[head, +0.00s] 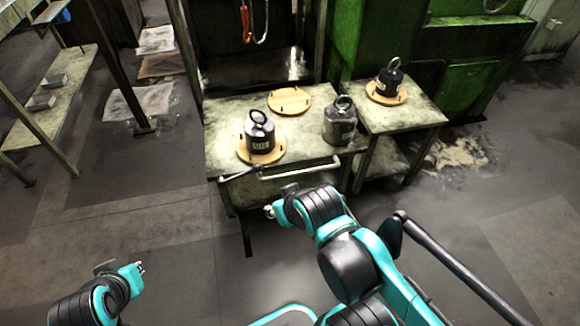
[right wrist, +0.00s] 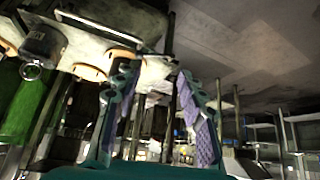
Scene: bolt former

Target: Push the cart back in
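The cart (head: 218,150) is a worn metal table with a pale push handle (head: 300,172) along its front edge. On its top are a black ringed weight (head: 259,135) on a wooden disc, a bare wooden disc (head: 290,101) and a dark ringed weight (head: 340,122). My right gripper (head: 269,210) is in front of and apart from the handle. In the right wrist view its fingers (right wrist: 160,110) are spread and nothing is held between them; the handle (right wrist: 105,29) shows at upper left, tilted. My left gripper (head: 138,268) is at lower left, away from the cart; its fingers are unclear.
A second metal table (head: 418,115) stands right beside the cart, carrying a weight (head: 390,78) on a wooden disc. Green machinery (head: 470,60) is behind it. A dark machine frame (head: 255,68) stands behind the cart. A shelf rack (head: 60,90) is at left.

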